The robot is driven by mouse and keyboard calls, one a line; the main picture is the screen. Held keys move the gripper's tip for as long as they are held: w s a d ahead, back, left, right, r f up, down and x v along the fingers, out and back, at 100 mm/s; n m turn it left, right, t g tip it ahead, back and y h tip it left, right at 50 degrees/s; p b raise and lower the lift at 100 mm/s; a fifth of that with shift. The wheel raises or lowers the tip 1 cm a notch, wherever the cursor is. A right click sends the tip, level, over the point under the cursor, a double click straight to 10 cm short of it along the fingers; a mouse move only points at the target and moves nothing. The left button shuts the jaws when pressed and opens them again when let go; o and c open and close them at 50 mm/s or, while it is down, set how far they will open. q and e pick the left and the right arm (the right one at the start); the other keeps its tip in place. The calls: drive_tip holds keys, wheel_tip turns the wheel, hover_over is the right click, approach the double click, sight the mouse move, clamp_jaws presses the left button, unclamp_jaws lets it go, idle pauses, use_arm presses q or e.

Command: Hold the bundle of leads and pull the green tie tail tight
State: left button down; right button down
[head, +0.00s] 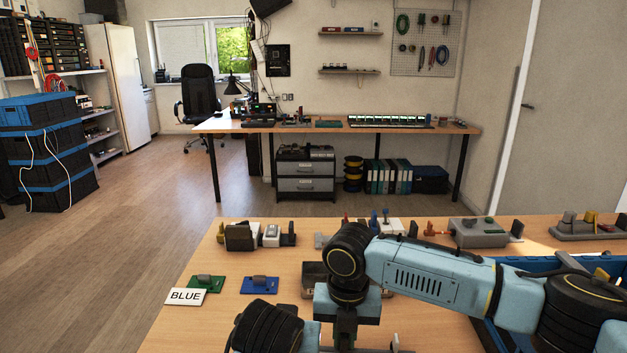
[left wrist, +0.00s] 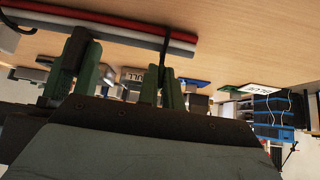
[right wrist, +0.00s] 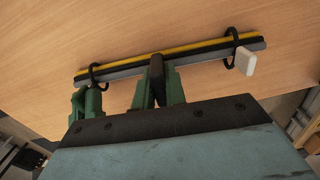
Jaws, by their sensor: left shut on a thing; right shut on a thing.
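The bundle of leads shows in the left wrist view (left wrist: 120,27) with red and grey leads on its near side, and in the right wrist view (right wrist: 190,55) with yellow, black and grey leads. Two black ties (right wrist: 232,36) ring it, one bearing a white tab (right wrist: 244,62). No green tie tail can be made out. My left gripper (left wrist: 120,75) is shut at the bundle, a black tie beside one finger. My right gripper (right wrist: 125,90) is shut at the bundle between the ties; it points down in the head view (head: 345,338).
A white BLUE card (head: 186,297), a green board (head: 206,283) and a blue board (head: 259,286) lie at the table's left. Several small devices (head: 262,236) line its back edge. A blue crate (head: 497,338) stands at the right. The table's front left is clear.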

use_arm(q)
drive_tip(key=shift+r, duration=0.7)
drive_tip(key=c, duration=1.5)
unclamp_jaws()
drive_tip(key=d+v, duration=0.1)
drive_tip(key=v, duration=1.1)
drive_tip(key=shift+a, duration=0.45)
use_arm(e)
drive_tip(key=c, duration=1.4)
unclamp_jaws()
drive_tip(key=shift+o, duration=0.2)
